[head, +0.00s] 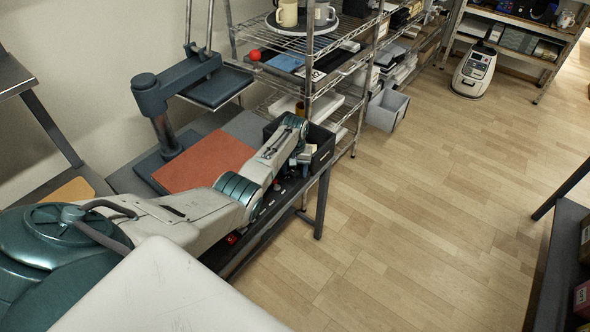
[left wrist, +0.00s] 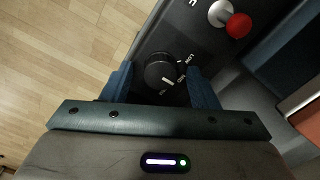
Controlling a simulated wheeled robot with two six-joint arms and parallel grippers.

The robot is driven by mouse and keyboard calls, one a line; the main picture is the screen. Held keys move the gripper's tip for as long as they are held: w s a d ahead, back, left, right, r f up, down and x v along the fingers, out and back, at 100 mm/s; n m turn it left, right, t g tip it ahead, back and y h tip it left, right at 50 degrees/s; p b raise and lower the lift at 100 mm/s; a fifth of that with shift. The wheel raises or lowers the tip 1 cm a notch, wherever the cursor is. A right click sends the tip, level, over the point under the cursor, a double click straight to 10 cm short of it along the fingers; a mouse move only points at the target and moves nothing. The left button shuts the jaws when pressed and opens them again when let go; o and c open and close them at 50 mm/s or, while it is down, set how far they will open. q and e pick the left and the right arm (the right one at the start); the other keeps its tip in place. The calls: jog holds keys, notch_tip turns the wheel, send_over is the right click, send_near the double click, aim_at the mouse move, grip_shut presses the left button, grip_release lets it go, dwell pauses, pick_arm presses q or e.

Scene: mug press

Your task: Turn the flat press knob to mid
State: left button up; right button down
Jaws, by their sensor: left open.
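The black press knob (left wrist: 160,70) sits on a dark panel in the left wrist view, with a white pointer line on its face towards the lower right. Small white labels stand around its right and lower side; one seems to read LOW, the others are too small to read. My left gripper (left wrist: 160,77) is open, with one blue finger on each side of the knob; I cannot tell whether they touch it. In the head view my left arm reaches over the bench front, and the knob is hidden there.
A red ball on a silver stem (left wrist: 238,25) stands on the panel near the knob. In the head view the teal press (head: 150,95) stands behind a red-brown mat (head: 205,162). A wire shelf (head: 300,45) is beyond the bench.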

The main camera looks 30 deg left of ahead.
aim_at(295, 172)
pick_arm(q)
notch_tip(295, 172, up, 11)
jog(key=shift+b, duration=0.3)
jog(key=shift+f, duration=0.15)
dwell(0.5)
